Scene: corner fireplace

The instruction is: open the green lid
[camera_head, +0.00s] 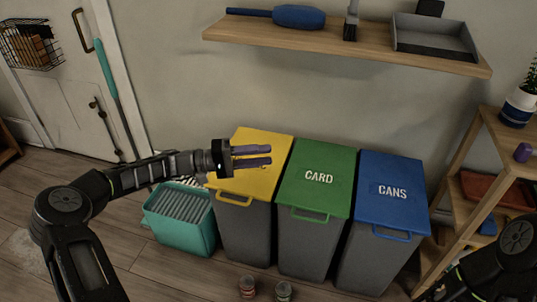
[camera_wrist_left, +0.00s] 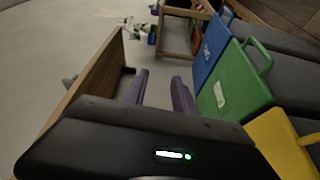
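The green lid (camera_head: 330,203), marked CARD, lies shut on the middle bin, with a green handle (camera_head: 310,214) along its front edge. In the left wrist view the green lid (camera_wrist_left: 238,88) and its raised handle (camera_wrist_left: 262,56) show at the right. My left gripper (camera_head: 262,156) is open and empty, above the yellow lid (camera_head: 273,143) and left of the green lid. Its two fingers (camera_wrist_left: 160,92) show apart in the left wrist view, with nothing between them. Part of my right arm shows at the lower right; its gripper is out of view.
A blue CANS lid (camera_head: 375,215) is on the right bin. A wooden shelf (camera_head: 320,38) with a dustpan and brushes hangs above. A teal basket (camera_head: 176,238) stands left of the bins, a shelf unit (camera_head: 452,205) right.

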